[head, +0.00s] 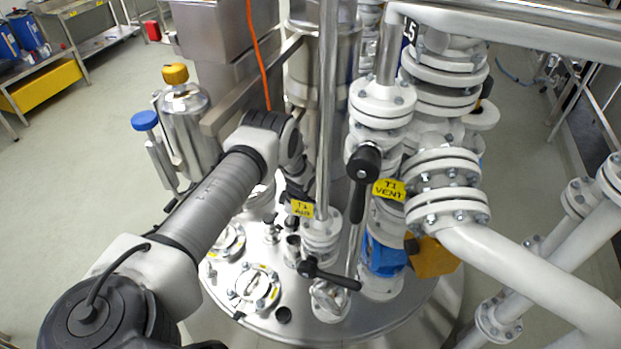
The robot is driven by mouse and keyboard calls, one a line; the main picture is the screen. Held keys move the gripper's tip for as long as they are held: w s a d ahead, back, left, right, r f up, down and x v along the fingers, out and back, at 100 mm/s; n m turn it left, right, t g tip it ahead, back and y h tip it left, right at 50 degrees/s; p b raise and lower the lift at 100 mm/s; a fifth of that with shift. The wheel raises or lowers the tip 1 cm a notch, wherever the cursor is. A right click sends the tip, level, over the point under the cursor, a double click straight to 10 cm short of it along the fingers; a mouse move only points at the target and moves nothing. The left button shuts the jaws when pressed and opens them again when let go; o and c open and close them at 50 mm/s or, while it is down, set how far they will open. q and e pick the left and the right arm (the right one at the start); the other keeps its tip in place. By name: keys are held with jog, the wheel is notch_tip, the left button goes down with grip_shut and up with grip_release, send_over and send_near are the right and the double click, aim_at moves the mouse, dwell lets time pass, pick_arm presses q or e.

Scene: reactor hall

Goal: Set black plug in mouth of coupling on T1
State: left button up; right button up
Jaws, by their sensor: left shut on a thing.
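A short upright metal stub (292,248), which looks like the coupling, stands on the lid below the gripper. The gripper appears above it and apart from it. I cannot tell how the plug lines up with its mouth. My right gripper is not in view.
A tall vertical pipe (326,110) and a black-handled lever (362,168) stand close right of the gripper. White flanged vent piping (447,190) fills the right.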

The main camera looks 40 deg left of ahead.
aim_at(293, 237)
pick_arm(q)
jog(key=shift+s+a+f, duration=0.1)
jog(key=shift+f, duration=0.2)
notch_tip(293, 237, down, 9)
jog(key=b, duration=0.8)
jog(key=shift+r, duration=0.2)
jog(key=shift+s, duration=0.1)
jog(key=shift+f, duration=0.15)
jog(key=o, duration=1.2)
